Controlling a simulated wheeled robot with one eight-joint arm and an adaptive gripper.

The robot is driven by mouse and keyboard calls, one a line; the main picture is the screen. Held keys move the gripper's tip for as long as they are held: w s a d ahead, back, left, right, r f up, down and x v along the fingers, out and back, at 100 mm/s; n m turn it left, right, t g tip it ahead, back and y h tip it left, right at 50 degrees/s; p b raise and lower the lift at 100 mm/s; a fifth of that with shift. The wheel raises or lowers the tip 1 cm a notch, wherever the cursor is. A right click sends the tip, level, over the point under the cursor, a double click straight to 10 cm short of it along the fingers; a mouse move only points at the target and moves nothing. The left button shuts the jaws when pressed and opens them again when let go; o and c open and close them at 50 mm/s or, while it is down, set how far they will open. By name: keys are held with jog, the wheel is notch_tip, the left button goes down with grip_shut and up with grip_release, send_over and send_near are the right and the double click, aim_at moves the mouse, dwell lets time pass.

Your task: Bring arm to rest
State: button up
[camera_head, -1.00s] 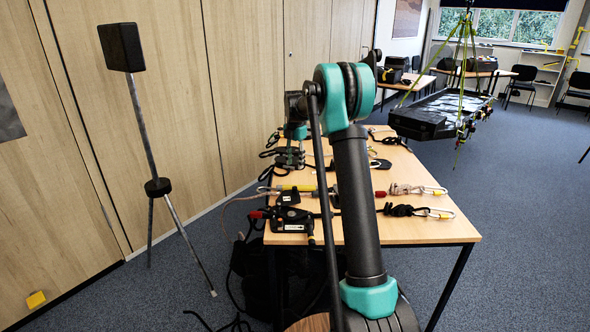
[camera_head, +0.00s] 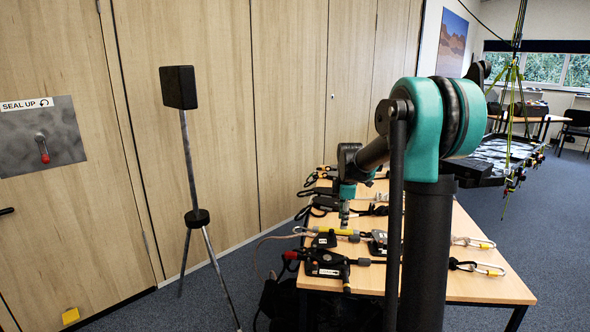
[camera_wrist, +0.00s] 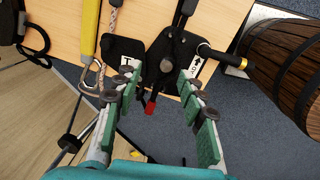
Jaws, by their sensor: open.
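My arm (camera_head: 425,235) rises at the right of the head view and bends over the table, partly blocking it. My gripper (camera_wrist: 160,83) shows in the wrist view with two green-padded fingers spread apart. No object is held between them. Beyond the fingertips lie two black rope devices on the table, one at left (camera_wrist: 122,50) and one at right (camera_wrist: 168,62) with a red-tipped lever. I cannot tell the exact gap between fingers and devices. In the head view the fingers are small and hard to make out.
The wooden table (camera_head: 467,225) carries several rope devices and carabiners. A black-headed tripod stand (camera_head: 197,217) stands left. A wooden barrel (camera_wrist: 285,65) is close by at right in the wrist view. A rigged black litter (camera_head: 490,160) hangs behind the table. Carpet is clear at right.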

jog(key=s+f+m+t, duration=0.1)
jog(key=s+f+m, duration=0.2)
jog(key=s, duration=0.7)
jog(key=s+d+f+m+t, duration=0.1)
jog(key=s+f+m, duration=0.3)
jog(key=s+m, duration=0.4)
jog(key=s+f+m, duration=0.3)
jog(key=s+m, duration=0.3)
jog(key=s, duration=0.7)
jog(key=shift+s+d+f+t, duration=0.2)
jog(key=shift+s+d+t, duration=0.1)
jog(key=shift+t, duration=0.1)
